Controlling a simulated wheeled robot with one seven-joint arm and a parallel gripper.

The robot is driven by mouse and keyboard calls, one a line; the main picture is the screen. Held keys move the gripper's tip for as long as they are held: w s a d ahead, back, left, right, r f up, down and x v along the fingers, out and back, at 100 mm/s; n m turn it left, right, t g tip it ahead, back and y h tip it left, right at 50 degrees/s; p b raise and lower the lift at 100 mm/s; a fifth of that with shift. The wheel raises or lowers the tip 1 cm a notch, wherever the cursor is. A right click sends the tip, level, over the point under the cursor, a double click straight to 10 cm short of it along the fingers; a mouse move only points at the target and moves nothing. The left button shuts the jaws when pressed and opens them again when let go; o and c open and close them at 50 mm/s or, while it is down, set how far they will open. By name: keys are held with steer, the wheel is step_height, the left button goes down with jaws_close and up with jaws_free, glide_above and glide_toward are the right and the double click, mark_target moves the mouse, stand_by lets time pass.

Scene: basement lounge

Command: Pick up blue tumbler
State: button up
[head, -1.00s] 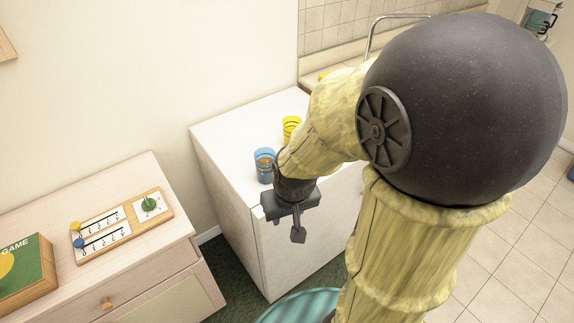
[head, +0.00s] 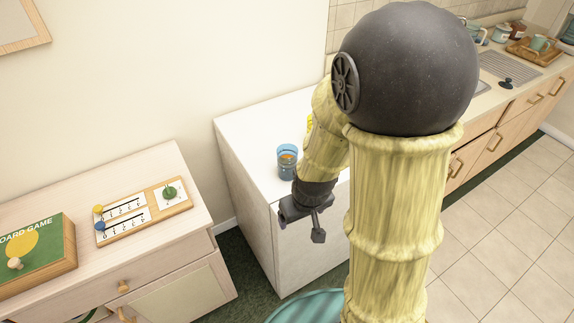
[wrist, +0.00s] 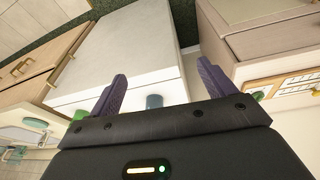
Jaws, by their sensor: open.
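The blue tumbler (head: 287,160) stands upright on top of the white cabinet, near its left side, with something orange showing in it. My gripper (head: 301,228) is open and empty, in front of the cabinet's front edge and lower in the picture than the tumbler. In the wrist view the open fingers (wrist: 162,72) point toward the white cabinet. A small blue shape there, probably the tumbler (wrist: 154,101), shows between the finger bases, partly cut off by the gripper body. No contact with the tumbler shows.
A wooden dresser (head: 60,195) with a board game box (head: 38,250) and a counting board (head: 143,212) stands left. A kitchen counter (head: 480,105) runs right.

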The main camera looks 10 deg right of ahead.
steer(key=w+d+f+n+t+h, duration=0.2)
steer(key=f+n+h, duration=0.1)
steer(key=f+n, duration=0.4)
steer(key=w+d+f+n+t+h, duration=0.1)
steer(key=w+f+n+t+h, duration=0.15)
steer(key=f+n, duration=0.45)
steer(key=w+a+r+n+t+y, duration=0.1)
steer(key=w+a+r+n+t, duration=0.1)
steer(key=n+t, duration=0.3)
steer(key=w+a+r+n+t+y, duration=0.1)
steer(key=n+t, duration=0.4)
steer(key=n, duration=0.7)
step_height(320, 180, up, 2)
steer(key=shift+w+a+r+n+b, duration=0.15)
steer(key=shift+w+a+n+b, duration=0.2)
steer(key=shift+w+a, duration=0.25)
steer(key=shift+t, duration=0.25)
